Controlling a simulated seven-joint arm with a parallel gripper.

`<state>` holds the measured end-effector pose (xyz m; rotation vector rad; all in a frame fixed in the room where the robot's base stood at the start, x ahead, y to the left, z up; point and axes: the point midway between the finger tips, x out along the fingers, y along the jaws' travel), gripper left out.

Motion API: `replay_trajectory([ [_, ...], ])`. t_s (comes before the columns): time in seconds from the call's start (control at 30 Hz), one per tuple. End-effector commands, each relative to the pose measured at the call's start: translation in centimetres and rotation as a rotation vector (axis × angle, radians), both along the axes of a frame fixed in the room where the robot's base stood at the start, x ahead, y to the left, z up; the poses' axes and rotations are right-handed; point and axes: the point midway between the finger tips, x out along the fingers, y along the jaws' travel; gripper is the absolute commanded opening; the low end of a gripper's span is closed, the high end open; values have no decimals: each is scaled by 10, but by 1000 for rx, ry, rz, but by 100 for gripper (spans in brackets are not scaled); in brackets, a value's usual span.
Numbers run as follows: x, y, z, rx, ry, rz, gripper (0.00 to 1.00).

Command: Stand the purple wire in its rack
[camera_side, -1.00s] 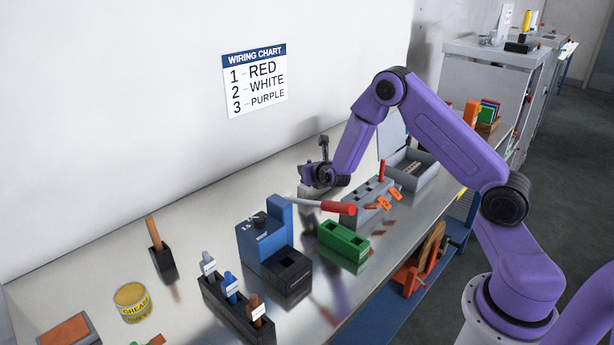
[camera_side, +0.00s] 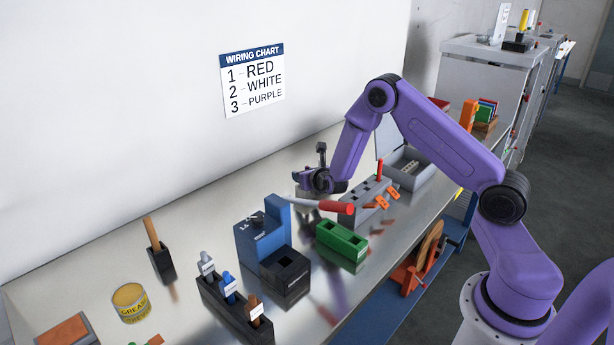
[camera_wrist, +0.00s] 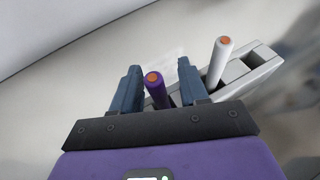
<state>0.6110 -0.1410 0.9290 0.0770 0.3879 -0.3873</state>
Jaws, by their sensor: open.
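The purple wire (camera_wrist: 154,88) stands between the two blue-grey fingers of my gripper (camera_wrist: 158,85) in the wrist view. My gripper is open, with a finger on either side of the wire. The wire's foot is hidden behind the gripper, so I cannot tell whether it sits in a slot. The grey rack (camera_wrist: 243,78) lies just right of the fingers, with a white wire (camera_wrist: 222,56) upright in it. In the side view my gripper (camera_side: 318,190) is low at the far left end of the rack (camera_side: 361,195). A red wire (camera_side: 380,167) stands there; the purple wire is not distinguishable.
A red-handled tool (camera_side: 337,207) lies close in front of my gripper. A blue block (camera_side: 262,235), a green block (camera_side: 343,240) and a black holder (camera_side: 233,307) stand nearer. An open grey box (camera_side: 408,165) is behind the rack. The wall carries a wiring chart (camera_side: 252,81).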

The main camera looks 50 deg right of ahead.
Motion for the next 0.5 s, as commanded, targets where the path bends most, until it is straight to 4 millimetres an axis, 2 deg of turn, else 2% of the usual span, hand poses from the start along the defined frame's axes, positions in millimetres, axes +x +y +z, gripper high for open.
replay_trajectory([
  [0.17, -8, 3, 6, 0, 1, 0, 44],
  [0.5, -55, 23, 27, 0, 1, 2, 44],
])
